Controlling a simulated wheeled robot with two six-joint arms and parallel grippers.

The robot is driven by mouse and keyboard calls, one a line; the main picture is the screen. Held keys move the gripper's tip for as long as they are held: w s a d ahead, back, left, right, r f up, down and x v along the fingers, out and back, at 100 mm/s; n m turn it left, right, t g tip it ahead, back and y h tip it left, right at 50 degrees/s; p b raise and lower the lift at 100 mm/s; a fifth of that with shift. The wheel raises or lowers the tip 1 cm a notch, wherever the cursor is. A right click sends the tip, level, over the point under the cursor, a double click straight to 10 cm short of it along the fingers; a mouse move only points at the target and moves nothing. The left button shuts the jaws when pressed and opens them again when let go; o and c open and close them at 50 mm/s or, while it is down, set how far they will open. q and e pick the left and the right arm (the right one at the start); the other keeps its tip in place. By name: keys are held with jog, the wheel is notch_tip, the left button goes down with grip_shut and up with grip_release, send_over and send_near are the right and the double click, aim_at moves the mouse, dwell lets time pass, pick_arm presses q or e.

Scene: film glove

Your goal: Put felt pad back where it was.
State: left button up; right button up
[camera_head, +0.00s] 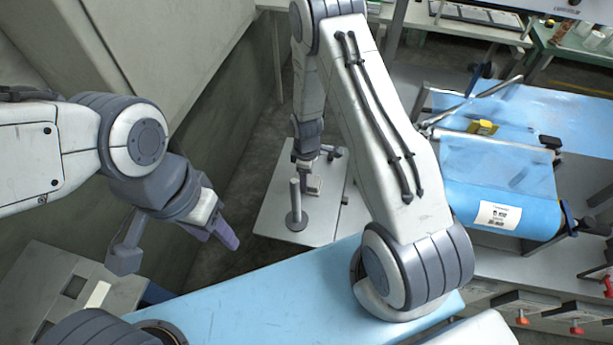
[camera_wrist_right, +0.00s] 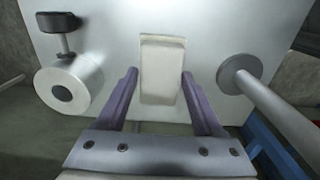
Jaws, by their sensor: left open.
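A cream block-like pad, which looks like the felt pad, lies at the grey table's surface (camera_head: 270,222); the pad (camera_head: 313,186) is small in the head view. In the right wrist view the pad (camera_wrist_right: 162,72) sits between the purple fingers of my right gripper (camera_wrist_right: 160,78). The fingers are apart, with gaps beside the pad's near end; contact at the tips is unclear. My left gripper (camera_head: 222,232) is open and empty, pointing down left of the table, away from the pad.
An upright metal post with a round base (camera_head: 296,215) stands beside the pad; it also shows in the wrist view (camera_wrist_right: 240,75). A pale cylinder (camera_wrist_right: 68,85) stands on the pad's other side. A blue film roll (camera_head: 500,180) is at the right. A blue surface (camera_head: 260,300) lies in front.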

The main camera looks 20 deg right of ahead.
jog(key=shift+o, duration=0.8)
